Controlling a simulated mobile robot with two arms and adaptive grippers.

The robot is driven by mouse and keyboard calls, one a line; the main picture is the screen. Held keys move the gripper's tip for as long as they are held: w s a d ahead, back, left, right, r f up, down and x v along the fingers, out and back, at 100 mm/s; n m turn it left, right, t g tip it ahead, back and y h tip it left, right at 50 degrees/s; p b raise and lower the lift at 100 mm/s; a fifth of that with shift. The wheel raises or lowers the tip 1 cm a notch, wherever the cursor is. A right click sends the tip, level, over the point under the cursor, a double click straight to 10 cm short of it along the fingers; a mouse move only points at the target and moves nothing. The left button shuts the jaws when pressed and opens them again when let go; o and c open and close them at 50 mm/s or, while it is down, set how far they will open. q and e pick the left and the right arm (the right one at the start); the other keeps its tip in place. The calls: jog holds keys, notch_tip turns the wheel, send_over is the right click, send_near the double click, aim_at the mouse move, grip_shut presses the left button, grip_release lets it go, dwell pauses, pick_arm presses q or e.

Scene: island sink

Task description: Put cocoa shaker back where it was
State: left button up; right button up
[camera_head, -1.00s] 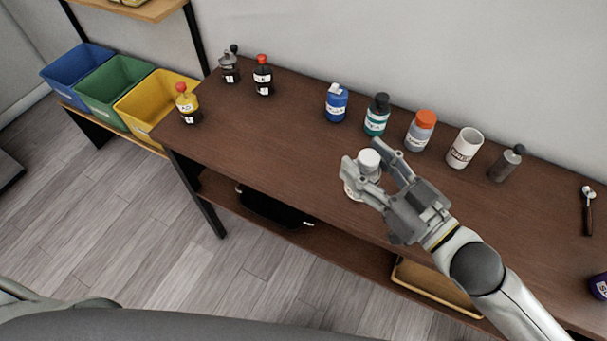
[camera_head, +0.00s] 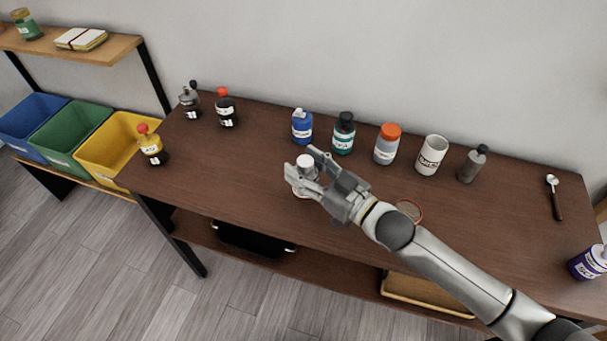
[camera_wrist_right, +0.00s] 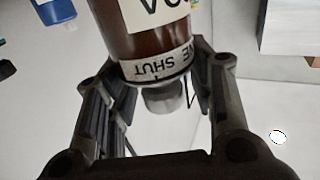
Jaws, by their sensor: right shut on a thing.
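The cocoa shaker shows in the right wrist view as a brown container (camera_wrist_right: 148,38) with part of a white label, which reads upside down, and a grey-white end. In the head view its white top (camera_head: 305,160) shows between the fingers of my right gripper (camera_head: 303,166). The gripper is shut on it, over the front middle of the table. The fingers hide much of its body. A pale round edge shows below the fingers; I cannot tell whether it is part of the shaker. My left gripper is not in view.
On the brown table (camera_head: 240,180), a blue bottle (camera_head: 302,128), teal bottle (camera_head: 343,136), orange-capped jar (camera_head: 387,146), white cup (camera_head: 432,156) and grey bottle (camera_head: 472,165) line the back. A red-rimmed round thing (camera_head: 410,209) lies beside my arm. The table's left middle is clear.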

jog(key=shift+w+a+f, duration=0.2)
jog(key=shift+w+f, duration=0.4)
jog(key=shift+f, duration=0.15)
notch_tip(320, 180, down, 3)
jog(key=shift+r+p, duration=0.1)
jog(key=shift+p, duration=0.2)
jog(key=shift+f, duration=0.2)
jog(key=shift+f, duration=0.15)
jog(key=o, duration=1.4)
